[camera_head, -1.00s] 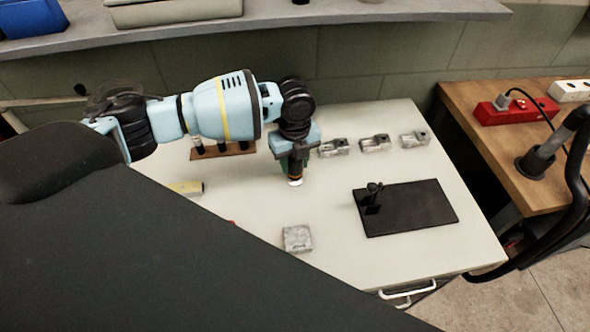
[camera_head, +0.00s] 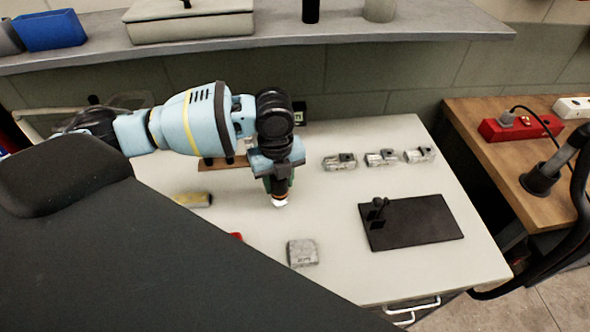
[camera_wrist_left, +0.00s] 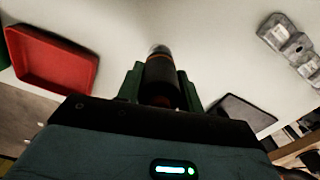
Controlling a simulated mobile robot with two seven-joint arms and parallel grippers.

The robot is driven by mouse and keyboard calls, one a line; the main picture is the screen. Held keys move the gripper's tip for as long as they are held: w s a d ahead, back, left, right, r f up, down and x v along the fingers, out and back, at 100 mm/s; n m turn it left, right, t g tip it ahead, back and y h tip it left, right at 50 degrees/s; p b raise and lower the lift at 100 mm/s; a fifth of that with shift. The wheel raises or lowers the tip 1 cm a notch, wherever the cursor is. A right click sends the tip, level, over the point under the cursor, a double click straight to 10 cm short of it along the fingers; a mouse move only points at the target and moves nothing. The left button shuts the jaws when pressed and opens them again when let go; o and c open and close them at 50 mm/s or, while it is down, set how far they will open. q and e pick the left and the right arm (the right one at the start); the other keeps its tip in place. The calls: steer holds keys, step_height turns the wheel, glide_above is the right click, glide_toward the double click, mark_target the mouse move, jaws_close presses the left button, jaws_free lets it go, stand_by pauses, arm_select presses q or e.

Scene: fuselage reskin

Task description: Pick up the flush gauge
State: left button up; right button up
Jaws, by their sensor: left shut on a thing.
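My left gripper (camera_head: 279,188) is shut on the flush gauge (camera_head: 280,202), a dark cylinder with an orange ring and a pale tip. The gauge points tip down over the white table, and I cannot tell whether the tip touches it. In the left wrist view the gauge (camera_wrist_left: 161,72) sits between the two green fingers of the left gripper (camera_wrist_left: 160,85). Its upper part is hidden by the gripper. My right gripper is not in view.
Several grey metal blocks (camera_head: 381,158) stand along the back right of the table (camera_head: 330,205). Another block (camera_head: 302,252) lies at the front. A black plate with a small stand (camera_head: 420,222) is at the right. A brown rack (camera_head: 225,163) is partly hidden behind my arm. A red tray (camera_wrist_left: 50,58) shows in the wrist view.

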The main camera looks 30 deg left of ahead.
arm_select(q)
steer(key=s+a, duration=0.2)
steer(key=s, duration=0.6)
steer(key=shift+s+a+r, duration=0.2)
steer(key=shift+s+r, duration=0.05)
steer(key=shift+r, duration=0.2)
